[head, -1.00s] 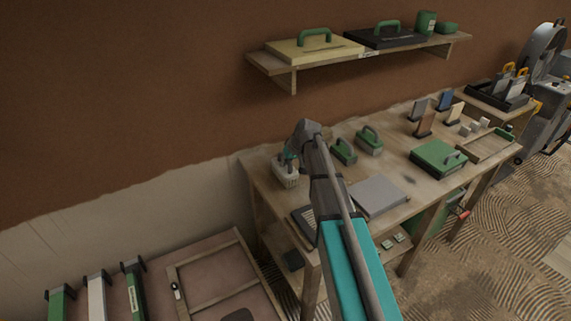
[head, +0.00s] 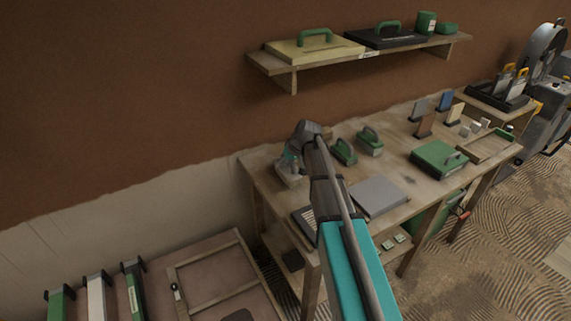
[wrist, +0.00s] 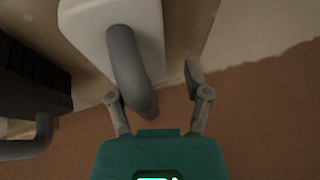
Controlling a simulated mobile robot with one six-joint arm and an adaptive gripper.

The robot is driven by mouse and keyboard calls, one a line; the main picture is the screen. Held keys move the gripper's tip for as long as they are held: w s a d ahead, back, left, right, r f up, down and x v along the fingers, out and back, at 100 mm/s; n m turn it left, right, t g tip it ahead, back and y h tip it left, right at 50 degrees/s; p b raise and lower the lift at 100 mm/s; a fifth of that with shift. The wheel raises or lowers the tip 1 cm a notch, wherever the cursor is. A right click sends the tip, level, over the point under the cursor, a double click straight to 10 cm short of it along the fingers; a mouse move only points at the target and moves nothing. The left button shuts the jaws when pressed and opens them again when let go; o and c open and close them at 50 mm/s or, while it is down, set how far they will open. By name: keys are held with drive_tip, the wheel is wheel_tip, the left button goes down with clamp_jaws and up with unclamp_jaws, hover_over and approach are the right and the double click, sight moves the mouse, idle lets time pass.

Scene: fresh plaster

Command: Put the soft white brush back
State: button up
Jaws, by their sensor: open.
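The soft white brush (wrist: 90,22) shows in the wrist view as a white block with a curved grey handle (wrist: 128,70). In the head view a pale block (head: 288,182), which seems to be this brush, is at the left end of the workbench, largely covered by my gripper. My gripper (wrist: 152,92) is open, and it also shows in the head view (head: 291,163). Its fingers stand on either side of the handle's near end in the wrist view. I cannot tell whether they touch it.
The workbench (head: 405,180) also carries green-handled tools (head: 369,141), a grey plate (head: 378,195) and a green box (head: 439,158). A dark bristled thing (wrist: 35,80) is left of the brush in the wrist view. A wall shelf (head: 365,55) is above.

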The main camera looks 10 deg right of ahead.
drive_tip(key=shift+p+v, duration=2.7)
drive_tip(key=shift+v, duration=0.3)
drive_tip(key=p+v, duration=0.5)
drive_tip(key=v, duration=0.1)
drive_tip(key=shift+r, duration=0.15)
drive_tip(key=s+a+f+m+g+h, duration=0.1)
drive_tip(key=s+h, duration=0.1)
drive_tip(key=s, duration=1)
drive_tip(key=s+a+f+m+g+h, duration=0.1)
drive_tip(key=s+a+g+h, duration=0.1)
drive_tip(key=s, duration=1.1)
drive_tip(key=shift+a+m+g, duration=0.3)
drive_tip(key=shift+m, duration=0.1)
drive_tip(key=shift+s+f, duration=0.1)
